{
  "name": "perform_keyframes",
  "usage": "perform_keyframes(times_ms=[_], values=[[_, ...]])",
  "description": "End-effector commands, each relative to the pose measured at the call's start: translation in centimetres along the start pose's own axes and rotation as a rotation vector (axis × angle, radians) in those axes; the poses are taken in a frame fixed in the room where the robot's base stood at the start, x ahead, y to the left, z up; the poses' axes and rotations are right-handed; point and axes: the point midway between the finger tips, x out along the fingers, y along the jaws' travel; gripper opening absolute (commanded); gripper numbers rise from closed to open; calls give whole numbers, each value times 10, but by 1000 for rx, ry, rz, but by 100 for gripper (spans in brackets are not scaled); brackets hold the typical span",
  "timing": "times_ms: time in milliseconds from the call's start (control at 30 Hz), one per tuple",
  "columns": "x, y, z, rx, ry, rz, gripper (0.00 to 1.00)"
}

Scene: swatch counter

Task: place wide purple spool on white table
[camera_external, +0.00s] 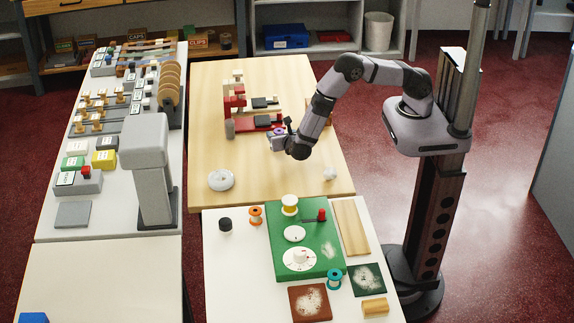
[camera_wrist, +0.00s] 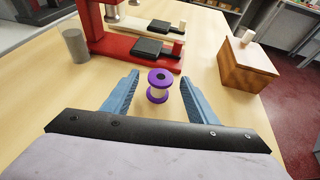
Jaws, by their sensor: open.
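A purple spool (camera_wrist: 158,87) with purple flanges and a pale middle stands upright in the wrist view, apparently on the pale wood table (camera_external: 210,105). My gripper (camera_wrist: 159,79) is open, with one blue finger on each side of the spool and a visible gap on both sides. In the external view the spool (camera_external: 277,139) is small and partly hidden by my gripper (camera_external: 283,138). The white table (camera_external: 228,275) adjoins the wood table's front edge and carries a green board (camera_external: 315,258), an orange spool (camera_external: 256,215), a yellow spool (camera_external: 290,204) and a teal spool (camera_external: 334,279).
A red press-like stand (camera_wrist: 125,48) and a grey cylinder (camera_wrist: 75,45) stand beyond the spool. A wooden box (camera_wrist: 246,66) is to the right.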

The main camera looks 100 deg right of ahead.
Motion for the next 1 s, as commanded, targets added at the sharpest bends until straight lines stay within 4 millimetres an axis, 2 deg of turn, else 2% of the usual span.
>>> perform_keyframes(times_ms=[200,467,667,733,767,1000], values=[[20,0,1,0,0,0,53],[22,0,0,0,0,1,53],[22,0,0,1,0,1,9],[22,0,0,1,0,1,9],[21,0,0,1,0,1,6],[21,0,1,1,0,1,6]])
